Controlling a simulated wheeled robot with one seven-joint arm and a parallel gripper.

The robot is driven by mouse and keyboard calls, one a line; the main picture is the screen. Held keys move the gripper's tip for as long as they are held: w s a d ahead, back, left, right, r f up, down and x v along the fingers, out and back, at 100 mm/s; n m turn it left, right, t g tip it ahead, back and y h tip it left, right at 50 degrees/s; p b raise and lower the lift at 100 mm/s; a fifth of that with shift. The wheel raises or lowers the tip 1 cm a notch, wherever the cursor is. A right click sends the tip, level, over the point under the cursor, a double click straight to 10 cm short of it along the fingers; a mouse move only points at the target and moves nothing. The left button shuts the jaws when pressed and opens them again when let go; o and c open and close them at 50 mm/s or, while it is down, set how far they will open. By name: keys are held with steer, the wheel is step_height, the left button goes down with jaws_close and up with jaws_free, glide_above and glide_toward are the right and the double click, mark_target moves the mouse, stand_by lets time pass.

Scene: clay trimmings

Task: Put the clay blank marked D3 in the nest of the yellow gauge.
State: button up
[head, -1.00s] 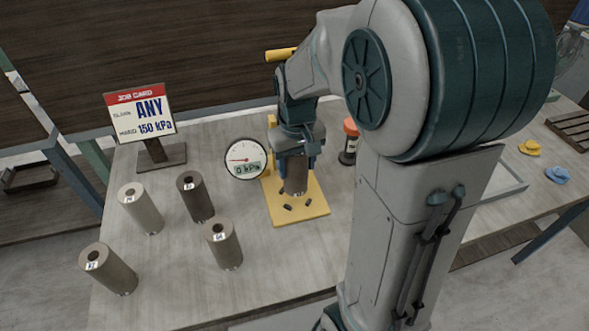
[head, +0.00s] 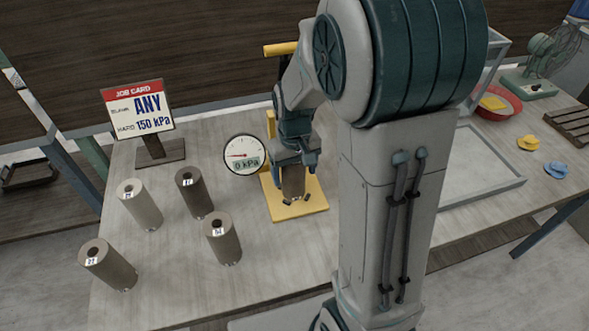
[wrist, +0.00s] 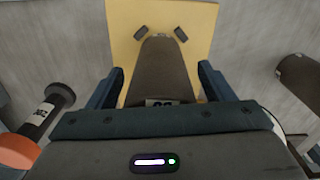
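A dark grey-brown clay blank (wrist: 162,68) stands upright on the yellow gauge base (wrist: 115,20), between small dark stops. Its label (wrist: 160,102) is partly cut off by my gripper's body and I cannot read it surely. My gripper (wrist: 160,70) is around the blank's upper part, with a finger on each side. Narrow yellow gaps show between the fingertips and the blank, so the fingers look open. In the head view the blank (head: 293,181) sits low on the yellow gauge (head: 318,202), under my gripper (head: 295,160). The dial (head: 244,155) reads 0 kPa.
Several other labelled blanks stand at left, including a pale one (head: 140,204) and a dark one (head: 222,238). A job card (head: 138,107) stands behind them. A grey tray (head: 485,170) is at right. A dark, orange-capped object (wrist: 42,115) stands near my gripper.

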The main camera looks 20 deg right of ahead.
step_height(320, 180, up, 12)
steer(key=shift+f, duration=0.15)
steer(key=shift+s+r, duration=0.2)
steer(key=shift+r, duration=0.2)
steer(key=s+f+m+t, duration=0.1)
steer(key=s+t, duration=0.2)
steer(key=s, duration=1)
steer(key=shift+s+f, duration=0.15)
steer(key=shift+s, duration=0.2)
